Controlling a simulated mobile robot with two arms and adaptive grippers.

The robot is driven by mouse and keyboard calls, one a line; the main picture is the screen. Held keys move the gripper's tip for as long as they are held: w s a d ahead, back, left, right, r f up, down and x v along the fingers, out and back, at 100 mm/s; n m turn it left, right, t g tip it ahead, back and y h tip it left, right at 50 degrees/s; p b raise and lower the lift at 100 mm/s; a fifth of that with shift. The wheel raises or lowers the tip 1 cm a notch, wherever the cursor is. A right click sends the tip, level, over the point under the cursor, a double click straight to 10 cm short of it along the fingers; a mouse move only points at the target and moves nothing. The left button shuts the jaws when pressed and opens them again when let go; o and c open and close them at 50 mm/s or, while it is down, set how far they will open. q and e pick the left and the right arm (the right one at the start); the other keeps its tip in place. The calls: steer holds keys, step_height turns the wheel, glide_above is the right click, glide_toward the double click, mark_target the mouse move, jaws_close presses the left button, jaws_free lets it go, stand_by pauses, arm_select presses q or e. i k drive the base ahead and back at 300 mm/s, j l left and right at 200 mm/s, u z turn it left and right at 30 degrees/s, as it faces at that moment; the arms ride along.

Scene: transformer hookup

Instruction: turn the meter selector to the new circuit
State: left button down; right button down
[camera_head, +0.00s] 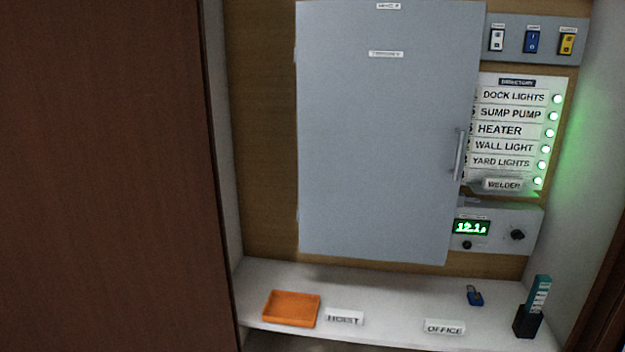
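The meter (496,229) is a grey box low on the back board, right of the cabinet door. Its green display (471,227) reads about 12.1, with a small unit mark I cannot read for sure. A dark selector knob (517,234) sits on its right side; its pointing direction is too small to tell. A small dark round part (467,245) sits below the display. The directory (513,130) above lists DOCK LIGHTS, SUMP PUMP, HEATER, WALL LIGHT, YARD LIGHTS and WELDER, each with a lit green lamp. The WELDER label (503,184) sits slightly tilted. Neither gripper is in view.
Switches (533,40) are at top right. The white shelf (390,305) holds an orange tray (291,308), HOIST (344,318) and OFFICE (444,327) labels, a blue padlock (475,296) and a black holder (527,322).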

mark_target(517, 234)
steer(key=z, duration=1.3)
